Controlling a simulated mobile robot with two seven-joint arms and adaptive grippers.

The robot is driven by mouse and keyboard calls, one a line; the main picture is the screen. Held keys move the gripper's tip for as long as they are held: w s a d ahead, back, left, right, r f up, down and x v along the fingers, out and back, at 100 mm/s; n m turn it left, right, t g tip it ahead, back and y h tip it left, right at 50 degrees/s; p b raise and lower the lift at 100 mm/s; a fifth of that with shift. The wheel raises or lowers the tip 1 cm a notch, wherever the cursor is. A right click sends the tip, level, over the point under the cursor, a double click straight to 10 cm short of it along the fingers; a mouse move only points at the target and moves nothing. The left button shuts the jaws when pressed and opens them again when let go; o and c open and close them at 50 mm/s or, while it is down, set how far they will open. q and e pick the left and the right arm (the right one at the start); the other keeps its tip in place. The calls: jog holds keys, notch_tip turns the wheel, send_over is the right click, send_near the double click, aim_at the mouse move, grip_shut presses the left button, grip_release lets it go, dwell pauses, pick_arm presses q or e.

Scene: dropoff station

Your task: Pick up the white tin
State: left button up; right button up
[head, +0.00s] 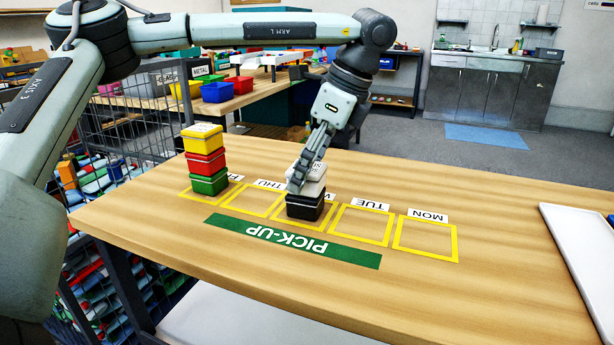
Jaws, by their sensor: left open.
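The white tin (315,187) sits on top of a black tin (304,207) inside the middle yellow square on the table. My left gripper (298,180) reaches down at the white tin, with its fingers open and hiding part of the tin's left side. I cannot tell whether the fingers touch the tin. My right gripper is out of view.
A stack of yellow (202,138), red (205,161) and green (209,183) tins stands on the FRI square, left of my left gripper. The TUE and MON squares (426,239) are empty. A white tray (580,260) lies at the right edge.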

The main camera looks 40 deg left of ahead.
pick_arm(q)
jog(key=shift+f, duration=0.2)
jog(key=c, duration=1.4)
jog(key=shift+r, duration=0.1)
